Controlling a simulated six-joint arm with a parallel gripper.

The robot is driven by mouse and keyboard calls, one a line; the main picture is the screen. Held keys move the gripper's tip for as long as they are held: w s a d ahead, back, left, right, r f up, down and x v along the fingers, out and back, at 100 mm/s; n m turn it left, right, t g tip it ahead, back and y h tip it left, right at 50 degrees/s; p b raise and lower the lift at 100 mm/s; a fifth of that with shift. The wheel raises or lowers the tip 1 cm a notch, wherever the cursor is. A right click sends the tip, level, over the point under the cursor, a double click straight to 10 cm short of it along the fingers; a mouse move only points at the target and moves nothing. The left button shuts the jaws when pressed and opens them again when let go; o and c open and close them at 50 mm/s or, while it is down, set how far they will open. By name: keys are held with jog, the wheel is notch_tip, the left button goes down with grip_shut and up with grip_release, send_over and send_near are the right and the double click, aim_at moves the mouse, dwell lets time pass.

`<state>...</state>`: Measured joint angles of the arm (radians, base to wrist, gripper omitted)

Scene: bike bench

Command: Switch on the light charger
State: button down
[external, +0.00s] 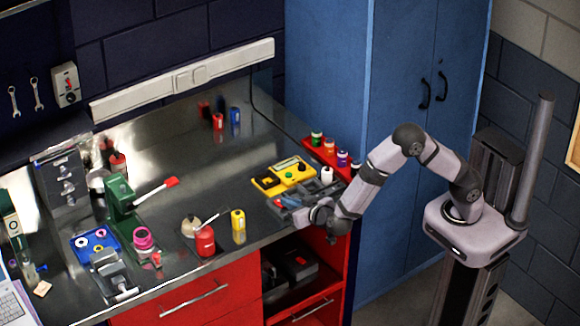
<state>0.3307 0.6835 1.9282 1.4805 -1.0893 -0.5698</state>
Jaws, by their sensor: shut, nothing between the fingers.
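A yellow box-like unit (291,171) with dark round parts and a pale panel lies at the right end of the metal bench. It may be the light charger, but I cannot tell for sure, and its switch is too small to read. My gripper (292,207) is low over the bench's right front edge, just in front of the yellow unit and apart from it. It is shut with nothing in it. Its fingertips are small and blend with the grey parts around them.
A grey tray (327,187) and a red rack of small bottles (330,151) stand close to my wrist. A yellow bottle (238,226) and a red can (205,241) stand to the left. A white socket strip (185,79) runs along the wall. The bench's back middle is mostly clear.

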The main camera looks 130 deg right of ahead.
dwell(0.3)
jog(key=shift+a+f, duration=0.15)
jog(key=shift+f, duration=0.2)
jog(key=shift+r, duration=0.15)
jog(key=shift+r+p, duration=0.7)
jog(key=shift+p, duration=0.25)
jog(key=shift+r+p, duration=0.65)
jog(key=shift+p, duration=0.05)
jog(key=r+p, duration=0.2)
jog(key=p, duration=0.1)
jog(key=shift+a+r, duration=0.2)
jog(key=shift+r, duration=0.2)
jog(key=a+r+b, duration=0.1)
jog(key=a+b, duration=0.2)
jog(key=a, duration=0.7)
